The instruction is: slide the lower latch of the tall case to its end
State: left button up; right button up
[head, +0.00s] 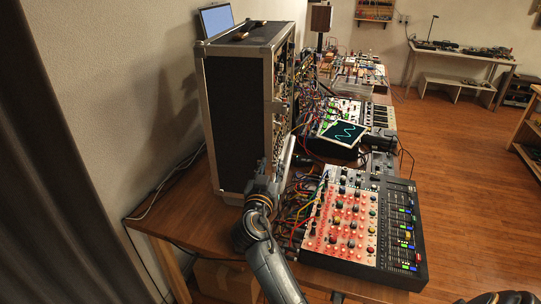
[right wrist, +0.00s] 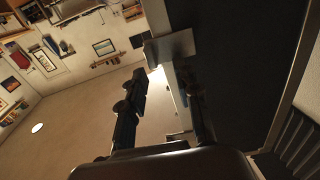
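The tall case (head: 233,115), black with metal edges, stands upright on the left of the wooden table in the head view. Its dark side fills the right of the right wrist view (right wrist: 245,60). My right gripper (head: 262,172) is low at the case's near front corner. In the right wrist view my right gripper (right wrist: 163,82) has its fingers apart, with a pale metal strip (right wrist: 170,92) of the case edge between them. A grey metal plate (right wrist: 170,47) shows just beyond the fingertips. I cannot tell whether it is the lower latch.
A red-lit mixer panel (head: 345,218) with knobs and cables stands close to the right of my arm. A small screen (head: 343,133) and more cabled gear stand behind it. A pale bar (head: 285,160) rises beside my gripper. The wooden floor (head: 465,190) to the right is clear.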

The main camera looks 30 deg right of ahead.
notch_tip(320, 180, up, 9)
jog(key=shift+f, duration=0.2)
jog(key=shift+f, duration=0.1)
dwell(0.4)
